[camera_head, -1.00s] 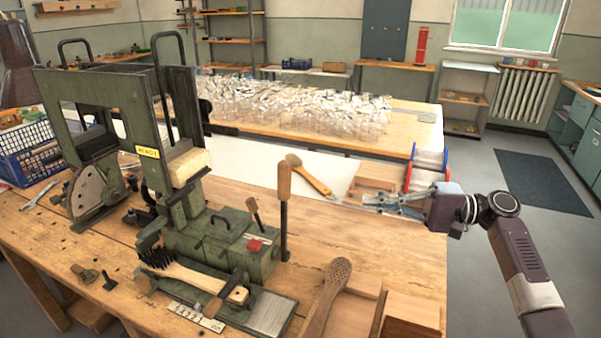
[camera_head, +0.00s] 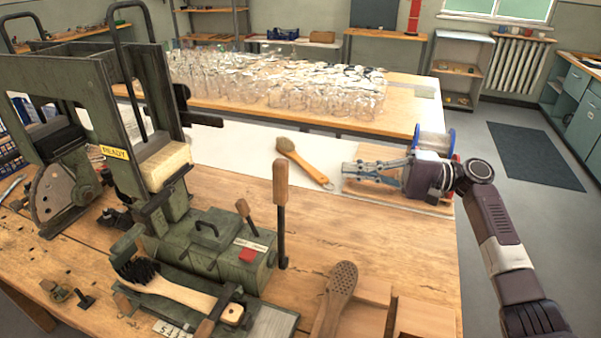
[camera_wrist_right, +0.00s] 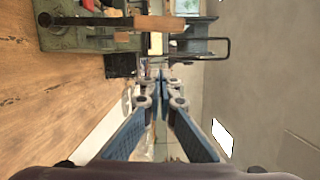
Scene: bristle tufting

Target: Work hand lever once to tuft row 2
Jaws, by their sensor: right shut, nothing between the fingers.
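The green tufting machine (camera_head: 205,240) stands on the wooden bench at the left, with a yellow READY label (camera_head: 115,152). Its hand lever (camera_head: 280,183), a dark rod with a wooden handle, stands upright at the right side. The wooden handle (camera_wrist_right: 150,23) also shows sideways in the wrist view. A brush (camera_head: 178,289) with dark bristles at its left end lies in the front fixture. My right gripper (camera_head: 347,173) is shut and empty, to the right of the lever and apart from it. Its closed fingers (camera_wrist_right: 163,76) show in the wrist view. My left gripper is not in view.
A loose brush (camera_head: 303,161) lies behind the lever on a white sheet. A perforated brush body (camera_head: 335,295) and wooden trays (camera_head: 425,318) are at the front right. A wire spool (camera_head: 434,140) stands behind my right gripper. Bare bench (camera_head: 370,235) lies below the gripper.

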